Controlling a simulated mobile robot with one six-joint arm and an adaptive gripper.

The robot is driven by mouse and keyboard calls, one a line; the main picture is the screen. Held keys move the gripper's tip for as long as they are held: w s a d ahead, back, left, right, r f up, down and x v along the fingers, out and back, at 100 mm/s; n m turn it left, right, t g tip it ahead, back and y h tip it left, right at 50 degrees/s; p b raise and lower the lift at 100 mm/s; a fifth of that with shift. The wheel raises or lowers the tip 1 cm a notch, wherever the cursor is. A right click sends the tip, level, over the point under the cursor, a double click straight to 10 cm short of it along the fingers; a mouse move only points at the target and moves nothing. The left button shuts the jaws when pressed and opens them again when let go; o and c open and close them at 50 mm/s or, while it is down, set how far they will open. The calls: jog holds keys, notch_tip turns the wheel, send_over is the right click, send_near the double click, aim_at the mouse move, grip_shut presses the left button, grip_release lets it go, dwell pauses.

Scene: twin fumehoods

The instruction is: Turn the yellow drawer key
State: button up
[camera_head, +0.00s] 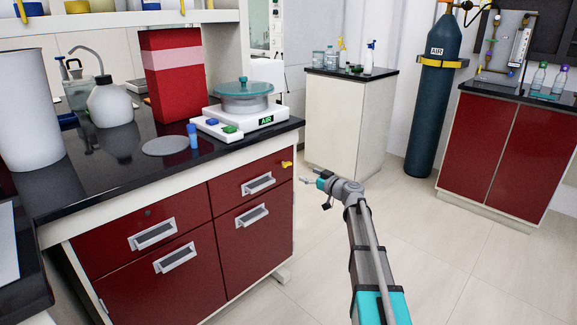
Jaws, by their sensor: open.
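The yellow drawer key (287,164) sits at the upper right corner of the right-hand top drawer (250,178), on the red front of the lab bench. My gripper (303,174) is a little to the right of the key and slightly lower in the picture, at the end of my arm coming up from the lower right. Its fingers are small in view, look spread and hold nothing. A gap shows between the fingers and the key. The drawers look closed.
The black bench top (100,165) carries a red box (174,85), a balance (245,118) and a white bottle (110,104). A white cabinet (335,125) and a dark gas cylinder (433,95) stand behind. The floor (460,265) right of my arm is clear.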

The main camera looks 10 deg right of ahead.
aim_at(289, 165)
jog(key=x, duration=1.1)
jog(key=c, duration=1.1)
jog(key=shift+d, duration=0.15)
jog(key=shift+c, duration=0.3)
jog(key=shift+w, duration=0.1)
